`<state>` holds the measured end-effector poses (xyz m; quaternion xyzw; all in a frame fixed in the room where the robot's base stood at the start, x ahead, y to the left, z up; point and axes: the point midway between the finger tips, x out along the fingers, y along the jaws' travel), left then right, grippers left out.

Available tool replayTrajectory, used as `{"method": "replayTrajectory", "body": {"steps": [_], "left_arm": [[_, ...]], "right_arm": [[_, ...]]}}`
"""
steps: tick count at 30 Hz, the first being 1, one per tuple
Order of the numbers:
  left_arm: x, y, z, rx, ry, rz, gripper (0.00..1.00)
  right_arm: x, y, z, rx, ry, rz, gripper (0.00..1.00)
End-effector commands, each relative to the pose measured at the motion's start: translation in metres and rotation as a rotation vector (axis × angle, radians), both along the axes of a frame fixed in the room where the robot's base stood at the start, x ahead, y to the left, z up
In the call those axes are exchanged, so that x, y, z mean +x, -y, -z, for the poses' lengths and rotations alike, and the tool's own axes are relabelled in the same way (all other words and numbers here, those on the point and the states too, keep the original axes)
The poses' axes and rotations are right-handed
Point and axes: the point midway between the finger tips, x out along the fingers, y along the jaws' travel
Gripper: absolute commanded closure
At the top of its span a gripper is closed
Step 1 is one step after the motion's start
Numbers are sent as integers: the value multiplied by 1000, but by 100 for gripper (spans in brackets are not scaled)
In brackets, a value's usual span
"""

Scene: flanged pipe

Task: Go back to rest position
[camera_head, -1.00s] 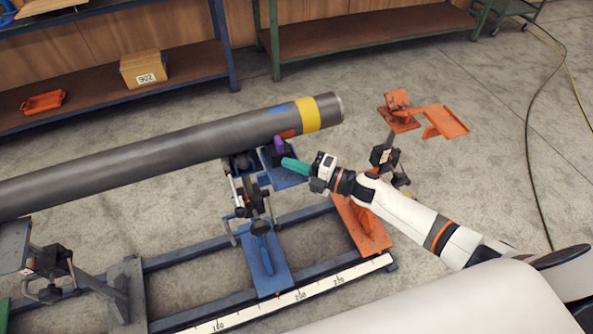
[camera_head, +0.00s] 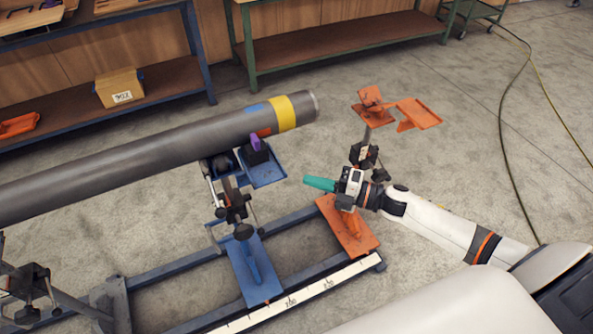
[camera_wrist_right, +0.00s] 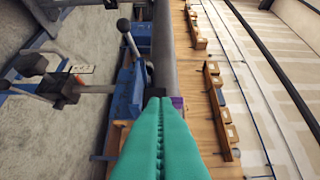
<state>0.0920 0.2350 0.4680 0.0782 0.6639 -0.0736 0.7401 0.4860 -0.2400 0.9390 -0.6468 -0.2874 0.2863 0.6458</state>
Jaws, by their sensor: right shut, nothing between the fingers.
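My right gripper (camera_head: 320,184) has green fingers, pressed together with nothing between them. It is right of the blue pipe support and apart from the pipe, above the orange base plate of the stand. In the right wrist view the closed green fingers (camera_wrist_right: 160,140) point toward the pipe (camera_wrist_right: 163,60). The grey pipe (camera_head: 130,150) lies across the supports, with a yellow band (camera_head: 282,113) near its right end and blue and red patches beside it. A purple piece (camera_head: 256,144) sits on a black block below the pipe. My left gripper is not in view.
The blue support (camera_head: 252,270) and orange stand (camera_head: 347,228) stand on a rail frame with a ruler strip (camera_head: 300,297). Orange plates (camera_head: 415,113) rise behind my right wrist. Shelves with a cardboard box (camera_head: 120,88) line the back. A cable (camera_head: 511,150) crosses open floor at right.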

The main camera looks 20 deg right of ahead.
Motion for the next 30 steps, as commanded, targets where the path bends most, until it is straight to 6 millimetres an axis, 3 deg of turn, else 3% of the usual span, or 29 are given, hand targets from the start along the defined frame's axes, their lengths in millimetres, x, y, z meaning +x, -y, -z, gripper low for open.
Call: {"method": "replayTrajectory", "body": {"steps": [7,10,14,17,21,23,27,30], "left_arm": [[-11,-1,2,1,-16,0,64],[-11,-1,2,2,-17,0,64],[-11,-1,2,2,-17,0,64],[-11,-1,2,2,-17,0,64],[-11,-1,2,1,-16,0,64],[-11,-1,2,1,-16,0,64],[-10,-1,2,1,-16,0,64],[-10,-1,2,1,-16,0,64]], "right_arm": [[-2,4,3,5,-9,10,100],[3,14,25,37,-79,81,100],[5,42,94,133,-287,288,100],[-11,65,165,224,-497,489,100],[-60,82,260,337,-776,746,100],[-88,84,297,379,-889,848,100],[-166,75,371,460,-1142,1073,100],[-229,60,413,502,-1314,1224,100]]}}
